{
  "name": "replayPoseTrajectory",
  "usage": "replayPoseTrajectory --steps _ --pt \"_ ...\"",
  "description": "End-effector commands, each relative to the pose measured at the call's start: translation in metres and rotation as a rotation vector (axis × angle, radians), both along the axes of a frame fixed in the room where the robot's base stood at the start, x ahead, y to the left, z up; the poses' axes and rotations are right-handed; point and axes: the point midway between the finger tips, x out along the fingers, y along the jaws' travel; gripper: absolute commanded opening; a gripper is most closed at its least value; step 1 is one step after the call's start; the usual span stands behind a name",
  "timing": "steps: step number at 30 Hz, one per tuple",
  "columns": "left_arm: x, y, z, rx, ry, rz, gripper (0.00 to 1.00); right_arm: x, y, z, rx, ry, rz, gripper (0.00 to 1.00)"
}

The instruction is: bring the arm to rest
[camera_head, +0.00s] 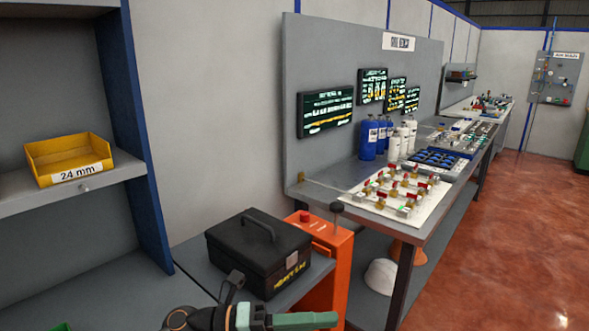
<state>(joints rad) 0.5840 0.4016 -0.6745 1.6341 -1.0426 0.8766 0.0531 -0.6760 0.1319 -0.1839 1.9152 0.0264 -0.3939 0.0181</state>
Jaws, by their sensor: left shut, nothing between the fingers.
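My left gripper (322,320) is at the bottom edge of the head view, in front of the black toolbox. Its green fingers point to the right and lie together as one bar, shut with nothing between them. Part of its dark body and wrist shows to the left, cut off by the frame edge. My right gripper is not in view.
The black toolbox (258,252) sits on a low grey surface beside an orange cabinet (329,262). A yellow bin (68,158) labelled "24 mm" stands on the left shelf. A workbench (425,233) with bottles and parts runs back at right. Red floor (520,240) is open.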

Motion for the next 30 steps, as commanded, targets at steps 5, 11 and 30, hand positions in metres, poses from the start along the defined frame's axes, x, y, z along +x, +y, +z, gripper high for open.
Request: replayPoseTrajectory --steps 5,11,30 --pt "0.013 0.021 -0.02 -0.324 0.355 0.231 0.0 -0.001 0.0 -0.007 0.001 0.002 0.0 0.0" --pt "0.029 0.076 -0.089 -0.591 0.794 0.554 0.0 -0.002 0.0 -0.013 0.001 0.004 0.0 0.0" --pt "-0.152 0.204 -0.371 -0.811 1.969 1.423 0.0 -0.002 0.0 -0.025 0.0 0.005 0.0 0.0"
